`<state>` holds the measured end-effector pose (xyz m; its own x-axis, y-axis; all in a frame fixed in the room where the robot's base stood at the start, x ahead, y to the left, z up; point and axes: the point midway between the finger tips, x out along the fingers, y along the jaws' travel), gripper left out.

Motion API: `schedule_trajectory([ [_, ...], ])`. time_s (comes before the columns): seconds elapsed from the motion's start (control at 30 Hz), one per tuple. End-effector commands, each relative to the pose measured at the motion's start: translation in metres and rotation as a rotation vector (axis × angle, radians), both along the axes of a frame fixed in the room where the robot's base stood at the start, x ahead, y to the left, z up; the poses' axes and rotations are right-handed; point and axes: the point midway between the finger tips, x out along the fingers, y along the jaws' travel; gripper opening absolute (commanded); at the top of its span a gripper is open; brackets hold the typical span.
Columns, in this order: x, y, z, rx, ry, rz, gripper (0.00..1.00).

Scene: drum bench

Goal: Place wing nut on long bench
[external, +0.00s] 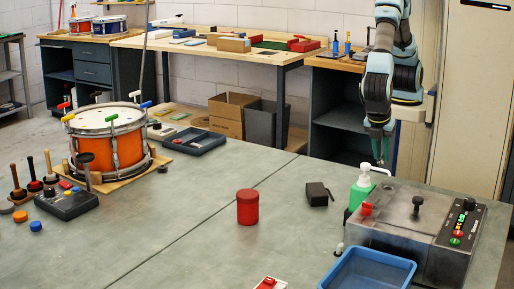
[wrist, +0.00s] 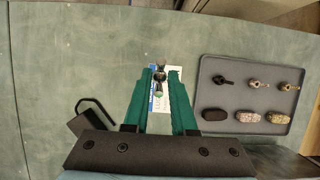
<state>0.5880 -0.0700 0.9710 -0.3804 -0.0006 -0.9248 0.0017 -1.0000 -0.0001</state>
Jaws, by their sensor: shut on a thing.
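My gripper (wrist: 160,78) has green fingers, and they are closed in on a small dark metallic piece, seemingly the wing nut (wrist: 159,75), at the tips. It is above a grey-green bench top (wrist: 100,50); the height is hard to judge. In the external view my gripper (external: 379,162) hangs past the far right edge of the large grey-green bench (external: 175,215), behind the green bottle; the wing nut is too small to make out there. A wooden-topped bench (external: 160,41) stands along the back wall. I cannot tell which bench is the long one.
A white and blue card (wrist: 166,92) lies beneath the fingertips. A grey tray (wrist: 251,61) with several small parts is to the right, and a black object (wrist: 92,117) is at the left. A pump bottle (external: 361,190) and metal box (external: 405,225) stand near my arm.

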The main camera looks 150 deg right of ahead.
Motion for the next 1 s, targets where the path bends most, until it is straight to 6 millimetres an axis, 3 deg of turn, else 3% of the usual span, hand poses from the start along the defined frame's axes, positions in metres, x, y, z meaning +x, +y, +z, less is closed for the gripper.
schedule_trajectory([
  [0.03,0.001,0.000,0.019,0.001,-0.006,-0.001,0.00],
  [0.2,0.001,-0.001,0.063,0.001,-0.004,-0.001,0.00],
  [0.5,0.000,0.000,0.124,0.001,-0.002,-0.001,0.00],
  [0.77,0.043,0.002,0.118,0.003,0.002,-0.272,0.00],
  [1.0,0.099,0.003,0.115,0.005,0.001,-0.643,0.00],
])
